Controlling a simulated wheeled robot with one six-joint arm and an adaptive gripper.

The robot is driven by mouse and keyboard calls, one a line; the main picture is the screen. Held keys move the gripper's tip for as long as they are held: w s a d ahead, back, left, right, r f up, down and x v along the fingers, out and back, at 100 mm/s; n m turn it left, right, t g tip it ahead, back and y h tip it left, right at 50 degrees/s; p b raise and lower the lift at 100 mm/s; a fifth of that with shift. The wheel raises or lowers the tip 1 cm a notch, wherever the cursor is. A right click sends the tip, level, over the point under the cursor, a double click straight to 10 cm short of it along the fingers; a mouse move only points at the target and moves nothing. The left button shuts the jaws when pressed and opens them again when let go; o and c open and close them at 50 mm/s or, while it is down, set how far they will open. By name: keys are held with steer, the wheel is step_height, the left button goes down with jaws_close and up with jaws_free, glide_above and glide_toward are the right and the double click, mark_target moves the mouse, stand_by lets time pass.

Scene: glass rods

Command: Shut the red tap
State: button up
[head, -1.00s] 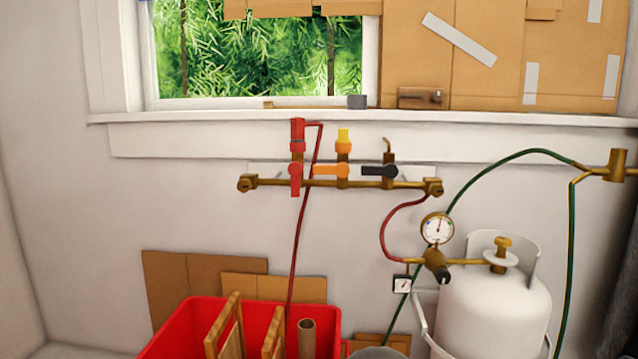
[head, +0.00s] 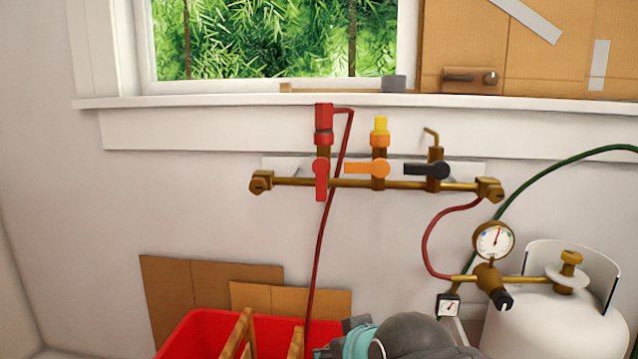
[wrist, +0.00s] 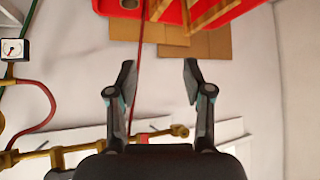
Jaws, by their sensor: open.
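The red tap (head: 320,178) sits at the left of a brass manifold under the window. Its handle hangs vertically, in line with its upright outlet, which carries a red fitting and hose. In the wrist view, my gripper (wrist: 160,77) is open, with nothing between its fingers. The brass manifold (wrist: 60,157) shows low in that view, partly hidden behind the gripper body. The red tap is mostly or wholly hidden there.
An orange tap (head: 368,168) and a black tap (head: 428,170) have horizontal handles. A red hose (head: 323,235) runs down to a red crate (head: 185,335). A gauge (head: 494,240) and white gas cylinder (head: 560,330) stand right. The wall left of the manifold is clear.

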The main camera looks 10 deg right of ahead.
steer(key=w+a+r+t+b, duration=0.25)
steer(key=w+r+t, duration=0.4)
steer(key=w, duration=0.65)
steer(key=m+t+h+b, duration=0.2)
steer(key=m+t+h, duration=0.35)
steer(key=h, duration=0.25)
glide_toward(321, 183)
steer(key=shift+n, duration=0.45)
steer(key=p+x, duration=0.1)
steer(key=x, duration=1)
steer(key=shift+p, duration=0.4)
jaws_close()
